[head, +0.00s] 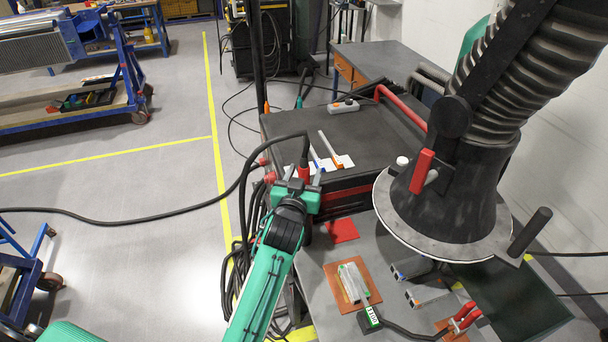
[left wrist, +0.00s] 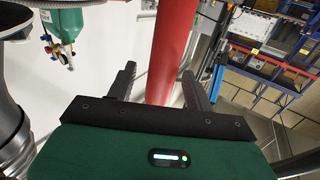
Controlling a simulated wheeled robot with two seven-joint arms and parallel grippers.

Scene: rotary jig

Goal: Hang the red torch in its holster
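The red torch (head: 305,173) stands roughly upright, with a black cable looping from its top to the left. My left gripper (head: 304,177) is at it, with the torch between its two fingers. In the left wrist view a thick red cylinder (left wrist: 175,50) runs between the spread fingers, nearer the right finger. A gap shows between it and the left finger, so the gripper looks open. The lower part of the cylinder is hidden behind the palm. I cannot make out the holster clearly. My right gripper is not in view.
A dark cabinet top (head: 375,140) lies behind the torch. A grey table (head: 315,275) in front carries an orange plate (head: 333,287) and a red square (head: 342,230). A large extraction hood (head: 450,205) hangs at right. Cables hang beside my left arm.

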